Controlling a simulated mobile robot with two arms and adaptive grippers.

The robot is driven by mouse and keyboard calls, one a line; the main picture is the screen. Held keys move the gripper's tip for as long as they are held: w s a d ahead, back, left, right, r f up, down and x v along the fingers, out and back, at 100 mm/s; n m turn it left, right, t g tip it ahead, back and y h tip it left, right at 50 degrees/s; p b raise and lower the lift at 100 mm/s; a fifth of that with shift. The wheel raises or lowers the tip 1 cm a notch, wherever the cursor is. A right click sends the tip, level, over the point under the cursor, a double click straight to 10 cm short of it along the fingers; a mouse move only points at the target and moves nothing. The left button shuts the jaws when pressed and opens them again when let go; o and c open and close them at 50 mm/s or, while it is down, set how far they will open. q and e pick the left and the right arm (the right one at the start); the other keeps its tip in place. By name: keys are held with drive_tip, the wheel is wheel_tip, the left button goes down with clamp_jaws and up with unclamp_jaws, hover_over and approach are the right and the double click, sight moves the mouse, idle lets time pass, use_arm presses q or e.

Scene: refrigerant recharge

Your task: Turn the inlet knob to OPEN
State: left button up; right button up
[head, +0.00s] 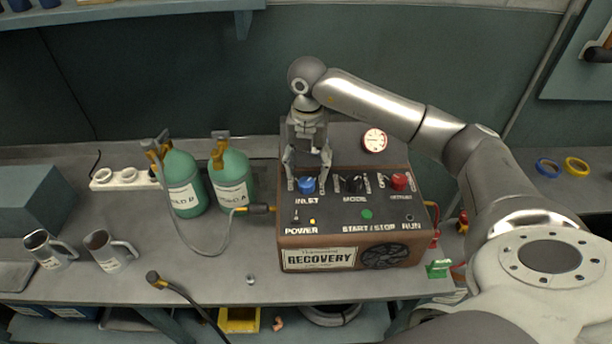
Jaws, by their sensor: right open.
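The recovery machine (318,232) stands on the workbench with its sloped panel facing up. The blue inlet knob (307,185) is at the panel's upper left, above the label INLET. My right gripper (307,180) points down over it, with its open fingers on either side of the knob. I cannot tell whether the fingers touch the knob. The knob's exact pointing direction and the small marks around it are too small or covered to read. My left gripper is not in view.
A black mode knob (354,184) and a red knob (399,182) sit to the right on the panel, below a gauge (375,140). Two green cylinders (184,184) (232,178) stand left of the machine with a hose. Two mugs (47,250) (108,251) are farther left.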

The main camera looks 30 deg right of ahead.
sight(306, 183)
drive_tip(key=f, duration=0.3)
drive_tip(key=shift+w+f+p, duration=0.2)
drive_tip(key=shift+p, duration=0.2)
wheel_tip(306, 183, down, 2)
drive_tip(key=shift+f, duration=0.2)
drive_tip(key=shift+w, duration=0.1)
drive_tip(key=shift+c, duration=0.7)
drive_tip(key=c, duration=0.9)
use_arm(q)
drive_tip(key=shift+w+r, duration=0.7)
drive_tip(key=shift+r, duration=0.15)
use_arm(e)
drive_tip(key=shift+o, duration=0.2)
